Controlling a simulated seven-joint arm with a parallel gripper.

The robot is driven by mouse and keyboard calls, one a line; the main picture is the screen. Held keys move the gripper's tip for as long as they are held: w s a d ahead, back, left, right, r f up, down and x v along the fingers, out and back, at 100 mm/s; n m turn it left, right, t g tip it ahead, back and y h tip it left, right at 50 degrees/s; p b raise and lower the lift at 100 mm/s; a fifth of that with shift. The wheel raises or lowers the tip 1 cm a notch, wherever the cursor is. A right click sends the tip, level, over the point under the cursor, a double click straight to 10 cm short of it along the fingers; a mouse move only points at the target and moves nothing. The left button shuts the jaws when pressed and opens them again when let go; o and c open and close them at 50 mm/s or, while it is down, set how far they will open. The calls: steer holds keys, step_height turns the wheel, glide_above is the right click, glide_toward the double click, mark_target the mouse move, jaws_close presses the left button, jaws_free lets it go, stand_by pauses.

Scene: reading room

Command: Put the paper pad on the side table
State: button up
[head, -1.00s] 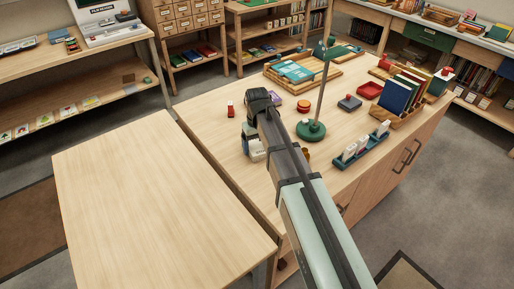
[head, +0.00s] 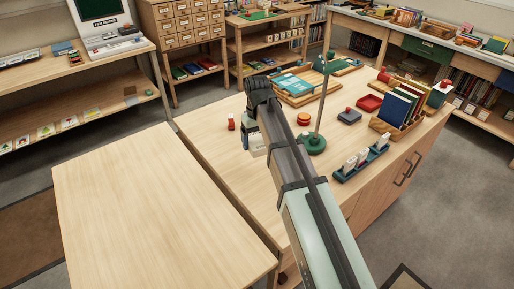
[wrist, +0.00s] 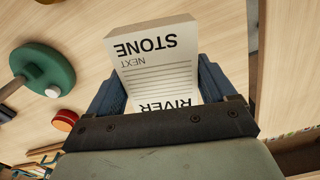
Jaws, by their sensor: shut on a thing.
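The paper pad (wrist: 155,65) is a thick white block with printed lines and the words STONE, NEXT and RIVER. My gripper (wrist: 160,95) is shut on it, with a blue finger on either side. In the head view, the pad (head: 257,143) hangs under the end of my arm, partly hidden by it, and seems to be above the left part of the big desk (head: 205,118). The side table (head: 150,200) is a bare pale wood top at the left, lower than the pad, with a narrow gap between it and the desk.
A green lamp (head: 313,143) stands close right of my gripper. A red stamp (head: 231,122) is just left of it, and a round red tin (head: 303,119) lies behind. A card holder (head: 360,163) and a book rack (head: 400,110) stand further right. The side table top is clear.

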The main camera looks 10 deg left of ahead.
steer(key=shift+r, duration=0.65)
steer(key=shift+s+a, duration=0.25)
steer(key=shift+a, duration=0.25)
steer(key=s+a+n, duration=0.2)
steer(key=s+a, duration=0.3)
steer(key=a, duration=0.6)
glide_toward(143, 159)
steer(key=shift+n, duration=0.4)
steer(key=shift+a+f, duration=0.1)
steer(key=shift+f, duration=3.1)
steer(key=shift+f, duration=0.1)
